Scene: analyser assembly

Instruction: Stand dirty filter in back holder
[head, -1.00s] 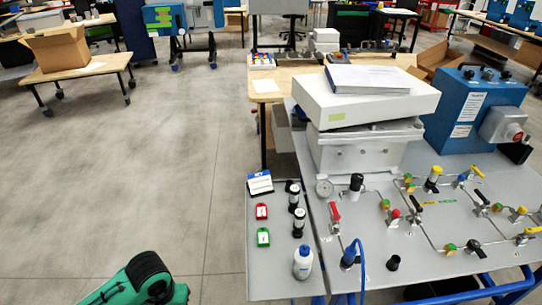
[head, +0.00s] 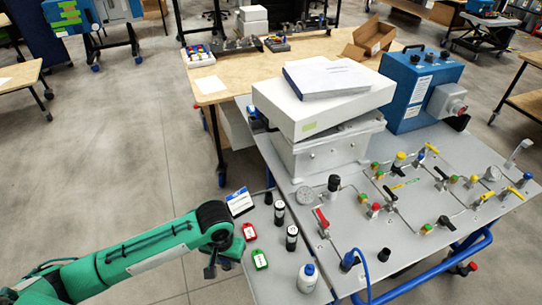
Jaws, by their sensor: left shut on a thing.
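My left gripper (head: 216,264) hangs below the black wrist of my green arm, left of the grey side shelf (head: 262,268). It is shut on a small dark thing, taken as the dirty filter, whose shape is hard to make out against the gripper. A short, dark, empty-looking holder (head: 268,198) stands at the back of the shelf. In front of it two black-and-white cylinders, a rear one (head: 279,212) and a nearer one (head: 292,238), stand upright. The gripper is apart from them, at front left. My right gripper is not in view.
A red tag (head: 249,232), a green tag (head: 260,259) and a blue-white card (head: 239,202) lie along the shelf's left edge. A white bottle (head: 307,278) stands in front. The valve panel (head: 350,215) with an open black socket (head: 385,254) is to the right.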

